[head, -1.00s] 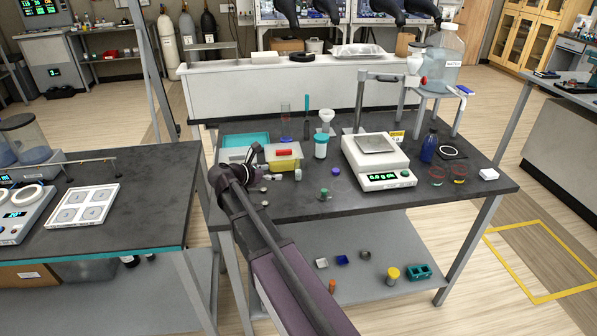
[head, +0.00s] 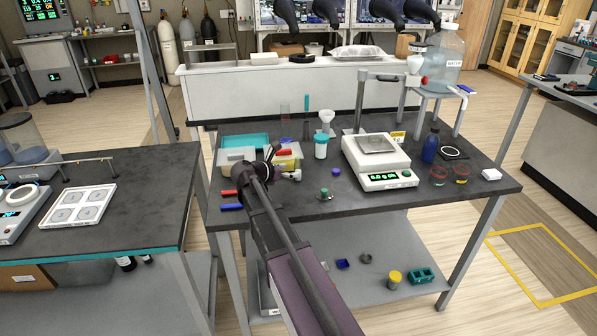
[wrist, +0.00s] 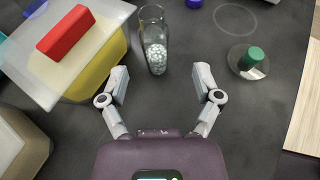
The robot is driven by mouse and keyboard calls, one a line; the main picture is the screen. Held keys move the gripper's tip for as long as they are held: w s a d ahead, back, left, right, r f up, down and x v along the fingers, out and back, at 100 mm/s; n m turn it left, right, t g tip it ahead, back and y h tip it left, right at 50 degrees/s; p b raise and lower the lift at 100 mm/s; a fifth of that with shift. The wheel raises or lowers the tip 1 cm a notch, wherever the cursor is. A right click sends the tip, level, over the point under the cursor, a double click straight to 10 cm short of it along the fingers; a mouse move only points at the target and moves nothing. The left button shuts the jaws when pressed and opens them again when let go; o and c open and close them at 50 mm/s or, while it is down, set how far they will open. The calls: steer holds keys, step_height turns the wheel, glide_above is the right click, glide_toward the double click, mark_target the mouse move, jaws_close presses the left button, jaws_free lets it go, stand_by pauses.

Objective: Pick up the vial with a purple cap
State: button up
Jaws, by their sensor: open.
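A small purple-blue cap (head: 336,171) stands on the dark bench, left of the scale; what is below it is too small to make out. In the wrist view a purple-blue cap (wrist: 194,3) is cut by the top edge, ahead and right of my gripper. My gripper (wrist: 161,78) is open and empty, its two fingers spread low over the bench. A clear glass vessel of white beads (wrist: 154,50) stands just ahead of the gap between the fingers. My gripper (head: 287,162) also shows in the head view, left of the purple cap.
A green-topped piece on a round clear disc (wrist: 250,58) is right of my fingers. A yellow box (wrist: 102,68) with a red block (wrist: 66,33) on its lid is close on the left. The scale (head: 376,160) stands farther right. A white-bodied bottle (head: 321,146) stands behind.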

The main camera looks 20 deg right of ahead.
mark_target(295, 170)
steer(key=b+x, duration=0.1)
steer(key=x, duration=0.1)
steer(key=b+x, duration=0.1)
steer(key=x, duration=0.1)
steer(key=shift+w+a+f, duration=0.1)
steer(key=shift+w+f, duration=0.1)
steer(key=shift+f, duration=0.05)
steer(key=shift+w+d+f, duration=0.15)
steer(key=shift+d, duration=0.4)
jaws_close()
